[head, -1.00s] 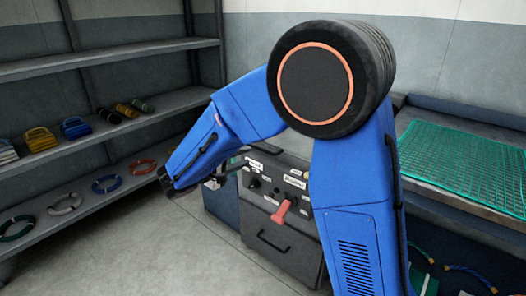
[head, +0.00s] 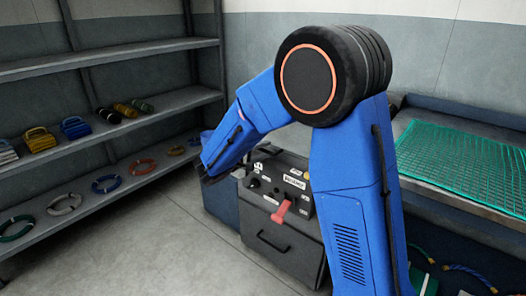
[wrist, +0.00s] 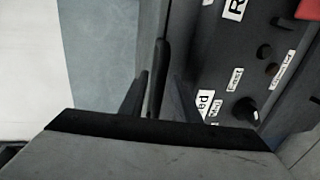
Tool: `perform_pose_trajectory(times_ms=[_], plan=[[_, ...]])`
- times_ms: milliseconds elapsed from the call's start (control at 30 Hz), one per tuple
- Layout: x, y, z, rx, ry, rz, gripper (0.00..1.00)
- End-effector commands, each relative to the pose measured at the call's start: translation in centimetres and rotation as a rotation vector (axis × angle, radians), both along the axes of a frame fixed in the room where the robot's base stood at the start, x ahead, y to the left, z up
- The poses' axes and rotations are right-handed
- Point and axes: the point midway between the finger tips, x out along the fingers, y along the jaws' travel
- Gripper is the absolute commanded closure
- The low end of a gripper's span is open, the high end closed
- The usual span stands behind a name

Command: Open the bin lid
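My gripper is hidden behind my blue forearm in the head view. In the wrist view my gripper (wrist: 160,85) shows two dark fingers standing apart. A dark upright bar (wrist: 159,62) shows between them; I cannot tell whether they touch it or what it belongs to. The grey control box (head: 276,222) has labels, knobs, a red lever (head: 281,211) and a lower front with a dark handle (head: 272,243). Its labelled panel (wrist: 262,60) is right of my fingers in the wrist view. I cannot make out a separate bin lid.
A shelf rack (head: 150,118) at the left holds coloured rings and small gear. A bench with a green net (head: 465,165) stands at the right. A dark blue body (head: 219,205) is just left of the control box. The floor (head: 170,245) at the front left is clear.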

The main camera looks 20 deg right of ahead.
Motion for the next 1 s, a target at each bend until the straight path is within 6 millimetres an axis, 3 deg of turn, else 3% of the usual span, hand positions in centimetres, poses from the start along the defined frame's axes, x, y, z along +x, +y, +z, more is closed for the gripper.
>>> perform_pose_trajectory(times_ms=[133,233,267,633,867,1000], plan=[[0.0,0.0,0.0,0.0,0.0,0.0,0.73],[0.0,0.0,0.0,0.0,0.0,0.0,0.97],[0.0,0.0,0.0,0.0,0.0,0.0,1.0],[0.1,-0.1,1.1,0.013,0.006,-0.006,1.0],[0.3,-0.4,5.1,0.063,0.039,-0.013,1.0],[0.5,-0.7,9.2,0.114,0.072,-0.011,1.0]])
